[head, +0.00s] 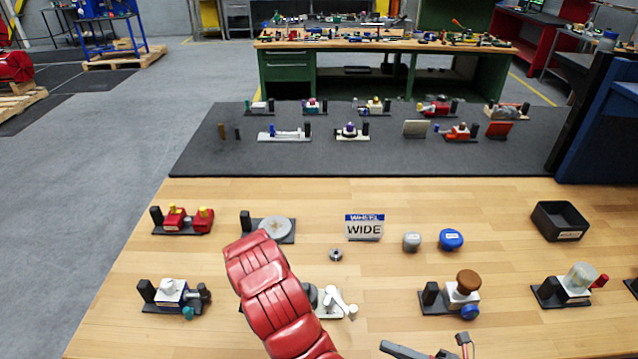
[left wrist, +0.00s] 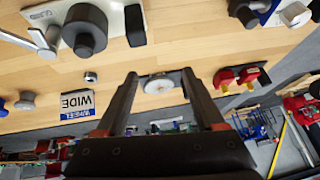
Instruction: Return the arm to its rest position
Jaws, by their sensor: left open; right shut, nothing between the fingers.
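My left gripper (left wrist: 160,75) shows in the left wrist view with its two dark fingers spread apart and nothing held. A grey round disc on a dark base (left wrist: 157,85) appears in the gap between them, apart from the fingers. In the head view that disc unit (head: 275,228) stands just behind my red arm link (head: 270,290), and my left gripper cannot be made out there. My right gripper (head: 392,347) shows partly at the bottom edge of the head view, low over the front of the table, with nothing seen in it.
A white-handled valve unit (head: 335,300) is partly hidden by my red arm link. A WIDE sign (head: 364,228), grey and blue knobs (head: 451,239), a brown-topped valve unit (head: 462,288) and a black tray (head: 559,221) stand to the right. The table's middle right is mostly clear.

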